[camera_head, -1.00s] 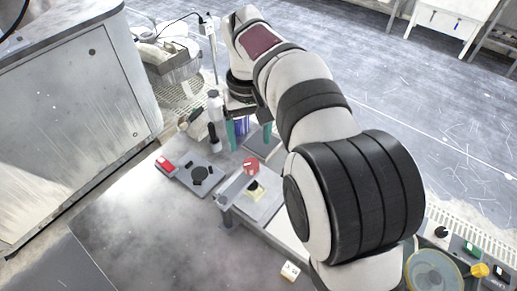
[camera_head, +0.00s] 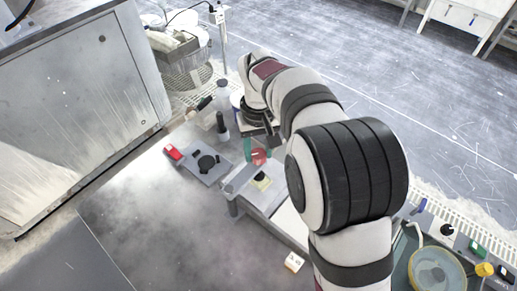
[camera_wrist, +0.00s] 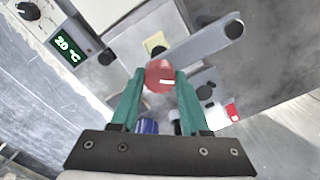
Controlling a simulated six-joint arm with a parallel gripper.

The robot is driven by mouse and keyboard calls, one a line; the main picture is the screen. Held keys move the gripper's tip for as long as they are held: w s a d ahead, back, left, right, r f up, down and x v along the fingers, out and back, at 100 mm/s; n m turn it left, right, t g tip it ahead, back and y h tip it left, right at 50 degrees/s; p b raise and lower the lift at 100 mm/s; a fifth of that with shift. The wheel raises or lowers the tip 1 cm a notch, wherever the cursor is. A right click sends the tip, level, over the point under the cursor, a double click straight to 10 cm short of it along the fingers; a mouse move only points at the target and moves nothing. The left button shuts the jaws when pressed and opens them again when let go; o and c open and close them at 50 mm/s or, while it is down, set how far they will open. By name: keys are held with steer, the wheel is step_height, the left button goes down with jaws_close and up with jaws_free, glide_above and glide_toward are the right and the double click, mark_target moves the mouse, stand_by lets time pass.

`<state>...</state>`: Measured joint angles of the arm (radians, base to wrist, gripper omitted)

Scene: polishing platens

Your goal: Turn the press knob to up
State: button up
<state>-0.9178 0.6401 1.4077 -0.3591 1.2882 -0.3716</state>
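The press knob (camera_head: 259,157) is a round red knob on the flat-topped press (camera_head: 237,190) in the middle of the head view. In the wrist view the same red knob (camera_wrist: 160,74) lies between the green fingertips, with a pale mark on its face. My gripper (camera_wrist: 161,76) has one finger on each side of the knob, and both inner faces appear to touch it. In the head view my gripper (camera_head: 258,154) is at the knob, partly hiding it. The finger contact there is too small to see clearly.
A yellow pad (camera_head: 262,181) sits close to the knob. A plate with a black round part (camera_head: 207,163) and a red switch (camera_head: 173,152) lies to the left. Bottles (camera_head: 222,127) stand behind. A green temperature display (camera_wrist: 67,47) is at upper left in the wrist view.

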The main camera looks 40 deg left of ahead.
jaws_close()
